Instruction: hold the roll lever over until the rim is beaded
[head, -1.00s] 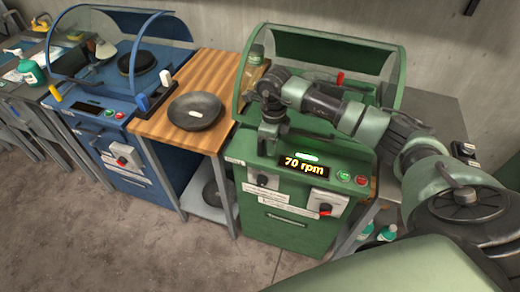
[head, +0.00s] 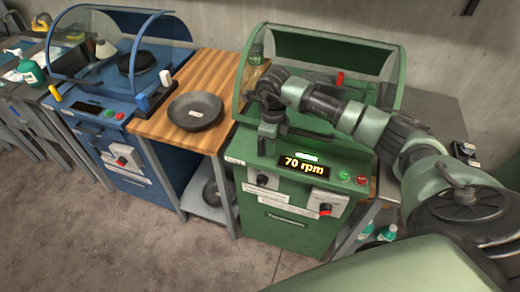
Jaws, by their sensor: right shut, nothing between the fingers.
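The green spinning machine (head: 290,190) stands at centre right with a curved clear guard over its top. I cannot tell which lever is the roll lever. My right gripper (head: 267,146) points down at the machine's front left, shut and apparently empty; whether it touches a lever there is hidden. The bowl and its rim inside the machine are hidden behind my arm. My left gripper is not in view.
A dark bowl (head: 195,111) rests on the wooden table (head: 196,71) left of the green machine. A blue machine (head: 120,130) with a dark disc (head: 136,63) stands further left. Green and red buttons (head: 352,177) sit beside the display. The floor in front is clear.

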